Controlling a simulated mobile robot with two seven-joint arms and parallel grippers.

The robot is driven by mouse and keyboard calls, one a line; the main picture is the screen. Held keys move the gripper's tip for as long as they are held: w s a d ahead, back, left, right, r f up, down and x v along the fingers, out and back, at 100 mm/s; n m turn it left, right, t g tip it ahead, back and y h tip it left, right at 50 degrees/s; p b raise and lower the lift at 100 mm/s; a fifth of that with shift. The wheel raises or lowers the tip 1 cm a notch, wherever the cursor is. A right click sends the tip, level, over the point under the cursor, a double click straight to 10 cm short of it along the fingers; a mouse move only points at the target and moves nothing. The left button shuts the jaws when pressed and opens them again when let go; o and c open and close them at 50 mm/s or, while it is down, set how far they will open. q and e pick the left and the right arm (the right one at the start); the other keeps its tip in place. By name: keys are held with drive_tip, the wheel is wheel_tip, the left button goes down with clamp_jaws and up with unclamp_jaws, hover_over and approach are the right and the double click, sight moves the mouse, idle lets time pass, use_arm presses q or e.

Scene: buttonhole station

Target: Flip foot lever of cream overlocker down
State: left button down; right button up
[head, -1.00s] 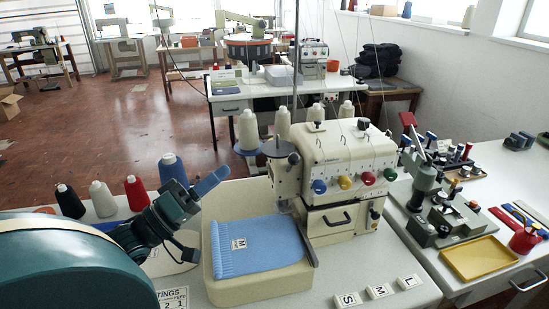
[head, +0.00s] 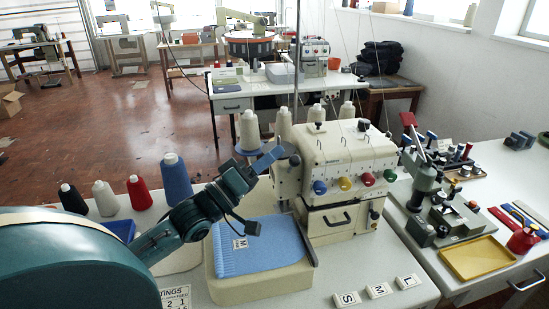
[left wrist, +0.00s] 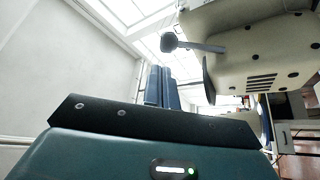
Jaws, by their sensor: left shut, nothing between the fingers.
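The cream overlocker (head: 345,160) stands on the white table, with colored dials on its front. A dark lever with a round knob (head: 294,160) sticks out at its left side. In the left wrist view the overlocker body (left wrist: 265,45) is at the upper right, and a lever with a dark ball knob (left wrist: 168,42) juts left from it. My left gripper (head: 268,158) is shut and empty, its blue fingers just left of the knob. In the left wrist view the gripper (left wrist: 160,88) points toward the lever, apparently apart from it. My right gripper is out of view.
A blue knitted piece (head: 262,245) lies on the cream bed (head: 262,285) below my left gripper. Thread cones (head: 250,132) stand behind the overlocker. A green press (head: 430,190) and a yellow tray (head: 478,258) are on the right. Size tiles (head: 378,290) lie in front.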

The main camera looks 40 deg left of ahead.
use_arm(q)
drive_tip(key=shift+w+d+f, duration=0.1)
drive_tip(key=shift+d+f, duration=0.15)
drive_tip(key=shift+d, duration=0.2)
drive_tip(key=shift+f+m+h, duration=0.15)
drive_tip(key=shift+m+h, duration=0.15)
drive_tip(key=shift+d+m+b, duration=0.15)
drive_tip(key=shift+m+b, duration=0.15)
drive_tip(key=shift+b, duration=0.05)
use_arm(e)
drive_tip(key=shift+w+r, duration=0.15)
